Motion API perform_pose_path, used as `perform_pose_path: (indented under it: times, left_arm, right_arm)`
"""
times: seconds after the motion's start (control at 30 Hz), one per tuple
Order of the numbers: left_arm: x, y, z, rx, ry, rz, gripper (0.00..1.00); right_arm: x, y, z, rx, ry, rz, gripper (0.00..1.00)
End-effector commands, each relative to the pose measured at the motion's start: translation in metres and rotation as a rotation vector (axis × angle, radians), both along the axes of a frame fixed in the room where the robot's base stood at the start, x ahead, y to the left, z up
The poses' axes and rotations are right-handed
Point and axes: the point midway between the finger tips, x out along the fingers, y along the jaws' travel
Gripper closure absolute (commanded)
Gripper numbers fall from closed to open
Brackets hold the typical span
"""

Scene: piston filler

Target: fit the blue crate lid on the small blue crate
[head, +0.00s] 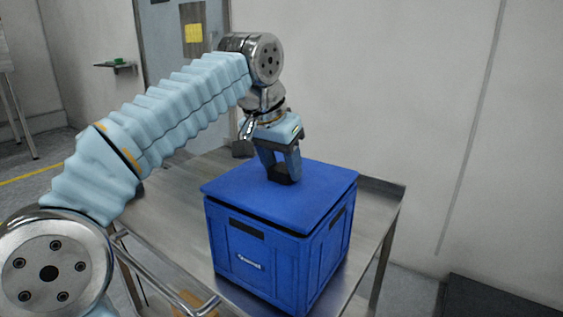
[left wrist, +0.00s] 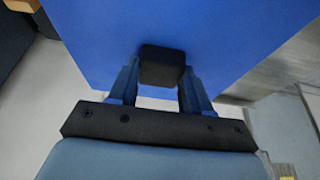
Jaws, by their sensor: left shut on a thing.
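The small blue crate (head: 262,262) stands upright on a steel table, with dark openings high on its sides. The blue crate lid (head: 312,190) is over the top of the crate, with a thin dark gap between lid and crate rim along the front. My left gripper (head: 284,178) points down at the lid's top and is shut on its dark knob. In the left wrist view the black knob (left wrist: 162,66) sits between the two fingers, with the blue lid (left wrist: 230,35) spread behind it. I cannot tell whether the far edges are seated. My right gripper is not in view.
The steel table (head: 375,215) has a raised rim at the back and free room right and left of the crate. A rail (head: 165,268) runs along its left front. A wall stands behind, and a dark low object (head: 495,298) lies at the lower right.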

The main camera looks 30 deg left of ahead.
Motion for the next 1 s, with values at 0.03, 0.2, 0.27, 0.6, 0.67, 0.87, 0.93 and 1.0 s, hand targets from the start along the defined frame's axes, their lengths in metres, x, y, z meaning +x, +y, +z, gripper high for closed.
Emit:
perform_pose_path:
  times: [0.03,0.2,0.27,0.6,0.67,0.87,0.93,1.0]
  left_arm:
    - [0.0,0.0,0.0008,0.0,-0.001,0.0,0.9]
    - [0.0,0.0,0.0009,0.0,-0.001,0.0,0.9]
    - [0.0,0.0,0.0009,0.0,-0.001,0.0,0.9]
    - [0.0001,0.0001,-0.0063,0.0,-0.002,0.0,0.9]
    - [0.0002,0.0,-0.0062,0.0,-0.002,0.0,0.9]
    - [0.0001,0.0,-0.006,0.0,-0.002,0.0,0.9]
    - [0.0001,0.0,-0.006,0.0,-0.001,0.0,0.5]
    - [0.0001,0.0,-0.006,0.0,-0.001,0.0,0.39]
  right_arm:
    - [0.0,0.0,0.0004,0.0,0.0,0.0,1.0]
    - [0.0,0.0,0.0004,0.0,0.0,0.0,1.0]
    - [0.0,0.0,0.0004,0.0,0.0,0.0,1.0]
    - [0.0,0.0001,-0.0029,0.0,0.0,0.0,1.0]
    - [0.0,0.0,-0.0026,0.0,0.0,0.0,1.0]
    - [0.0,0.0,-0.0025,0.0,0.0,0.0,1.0]
    - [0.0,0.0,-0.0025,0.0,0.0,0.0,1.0]
    - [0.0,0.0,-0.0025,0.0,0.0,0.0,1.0]
